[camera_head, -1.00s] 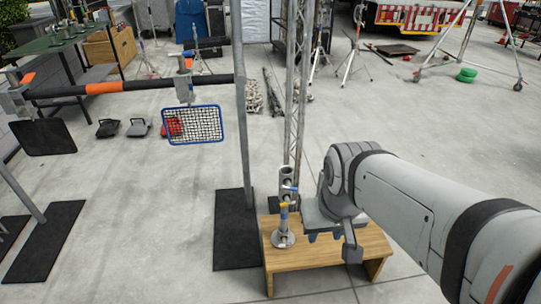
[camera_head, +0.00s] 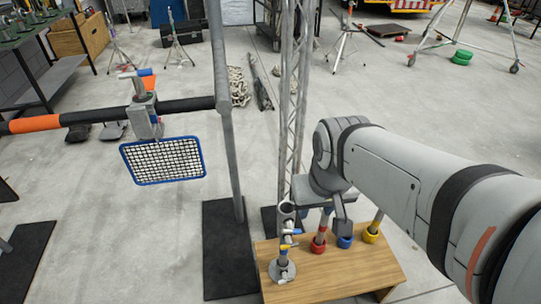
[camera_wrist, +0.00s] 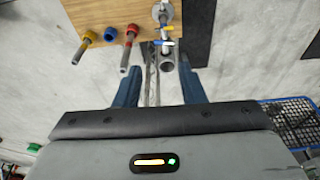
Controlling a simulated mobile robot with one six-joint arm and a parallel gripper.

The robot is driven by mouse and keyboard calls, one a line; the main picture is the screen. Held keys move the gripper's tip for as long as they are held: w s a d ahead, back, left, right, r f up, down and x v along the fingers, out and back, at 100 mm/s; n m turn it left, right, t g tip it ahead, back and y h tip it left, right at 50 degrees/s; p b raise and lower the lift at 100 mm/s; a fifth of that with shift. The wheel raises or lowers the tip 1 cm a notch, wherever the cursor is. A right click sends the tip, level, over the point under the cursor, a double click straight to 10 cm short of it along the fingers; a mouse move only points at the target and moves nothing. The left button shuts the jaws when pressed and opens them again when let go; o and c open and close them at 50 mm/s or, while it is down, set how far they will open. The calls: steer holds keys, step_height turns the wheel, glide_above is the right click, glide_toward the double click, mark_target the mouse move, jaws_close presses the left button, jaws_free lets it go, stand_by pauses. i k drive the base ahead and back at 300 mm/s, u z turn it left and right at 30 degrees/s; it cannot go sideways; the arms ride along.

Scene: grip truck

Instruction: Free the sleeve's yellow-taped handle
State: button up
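A grey metal sleeve (camera_head: 287,208) stands upright on a round base plate (camera_head: 282,272) at the left end of the wooden bench (camera_head: 335,270). Small side handles with yellow and blue tape show below its top; the yellow tape (camera_head: 284,248) is low on it. In the wrist view the open end of the sleeve (camera_wrist: 168,62) faces me, with the taped handles just above it. My gripper (camera_wrist: 161,88) is open and empty, its two blue fingers apart. The sleeve's end appears between and beyond the fingertips, apart from them as far as I can tell.
Red (camera_head: 318,246), blue (camera_head: 345,241) and yellow (camera_head: 370,235) collars with rods stand on the bench to the right. A grey post (camera_head: 231,150) with a black bar and a blue-framed mesh (camera_head: 163,160) stands left. A lattice mast (camera_head: 294,100) rises behind.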

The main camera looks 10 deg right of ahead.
mark_target(289, 245)
steer(key=z, duration=0.1)
steer(key=i, duration=0.1)
steer(key=z, duration=0.35)
steer(key=k, duration=1.85)
steer(key=u, duration=0.9)
steer(key=i, duration=1)
steer(key=u, duration=0.05)
